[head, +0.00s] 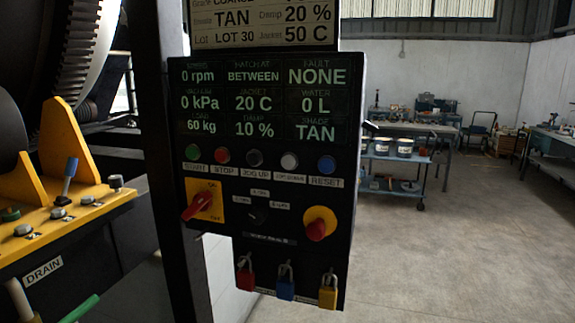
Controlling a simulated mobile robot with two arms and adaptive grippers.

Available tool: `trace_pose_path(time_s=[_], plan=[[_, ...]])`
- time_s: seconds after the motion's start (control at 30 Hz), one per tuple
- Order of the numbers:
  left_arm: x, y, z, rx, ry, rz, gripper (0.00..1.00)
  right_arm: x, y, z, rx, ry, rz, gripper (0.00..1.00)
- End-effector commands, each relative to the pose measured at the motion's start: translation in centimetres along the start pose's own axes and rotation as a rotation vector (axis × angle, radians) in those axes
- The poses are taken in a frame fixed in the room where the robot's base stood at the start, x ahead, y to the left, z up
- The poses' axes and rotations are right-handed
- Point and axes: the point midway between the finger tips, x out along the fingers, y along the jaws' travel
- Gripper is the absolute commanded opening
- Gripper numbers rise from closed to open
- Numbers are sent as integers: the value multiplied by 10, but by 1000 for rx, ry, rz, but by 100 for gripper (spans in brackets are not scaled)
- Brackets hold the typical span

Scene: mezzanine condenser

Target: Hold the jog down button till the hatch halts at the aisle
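The black control panel (262,250) fills the middle of the head view. Its button row holds a green START, a red STOP, a dark JOG UP (255,158), a pale white jog down button (289,161) and a blue RESET (326,164). The label under the white button is small and blurred. The display (258,102) reads hatch at BETWEEN, 0 rpm, fault NONE. Part of the large dark drum (30,45) with its toothed ring shows at the left; I cannot make out the hatch on it. Neither gripper is in view, and nothing touches the buttons.
A red switch (203,203) on yellow, a small selector (257,215) and a red knob (318,228) sit below the buttons. Padlocks (285,285) hang underneath. Yellow machine framework (70,220) with valves stands left. A cart (402,160) and benches stand beyond open floor right.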

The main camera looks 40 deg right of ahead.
Motion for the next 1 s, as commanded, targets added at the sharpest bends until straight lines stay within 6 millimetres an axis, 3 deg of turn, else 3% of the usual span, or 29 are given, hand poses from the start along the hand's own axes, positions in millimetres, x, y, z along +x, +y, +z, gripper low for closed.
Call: trace_pose_path(time_s=[0.03,0.23,1.0], plan=[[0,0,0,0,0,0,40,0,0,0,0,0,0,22],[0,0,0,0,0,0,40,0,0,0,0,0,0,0],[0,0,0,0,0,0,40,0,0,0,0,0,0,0]])
